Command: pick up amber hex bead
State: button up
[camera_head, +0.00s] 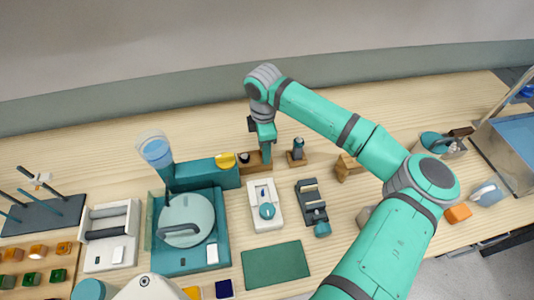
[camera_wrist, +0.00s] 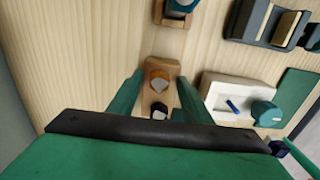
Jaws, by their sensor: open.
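My gripper (camera_head: 266,158) points down over a small wooden block (camera_head: 254,167) at the back of the bench. In the wrist view its two teal fingers (camera_wrist: 161,80) are apart, with the wooden block (camera_wrist: 149,68) seen between them. An orange piece with a pale top (camera_wrist: 157,84) and a dark piece (camera_wrist: 158,110) sit in that block; I cannot tell whether the orange piece is a bead. Several amber blocky beads (camera_head: 38,251) stand in a row on a wooden rack at the far left, with green ones in front of them. My gripper is far from these.
A teal machine with a round lid (camera_head: 187,221) stands left of my gripper. A white device with a teal knob (camera_head: 266,205) and a dark device (camera_head: 312,203) lie in front. A green mat (camera_head: 275,265) is empty. A small wooden stand (camera_head: 297,157) is close on the right.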

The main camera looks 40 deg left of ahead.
jog(key=c, duration=1.1)
jog(key=shift+c, duration=0.2)
jog(key=shift+a+r, duration=0.1)
jog(key=shift+r, duration=0.1)
jog(key=shift+r, duration=0.3)
notch_tip(320, 180, up, 2)
jog(key=shift+r, duration=0.15)
jog(key=s+d+r, duration=0.9)
jog(key=s+d, duration=0.1)
jog(key=shift+r, duration=0.4)
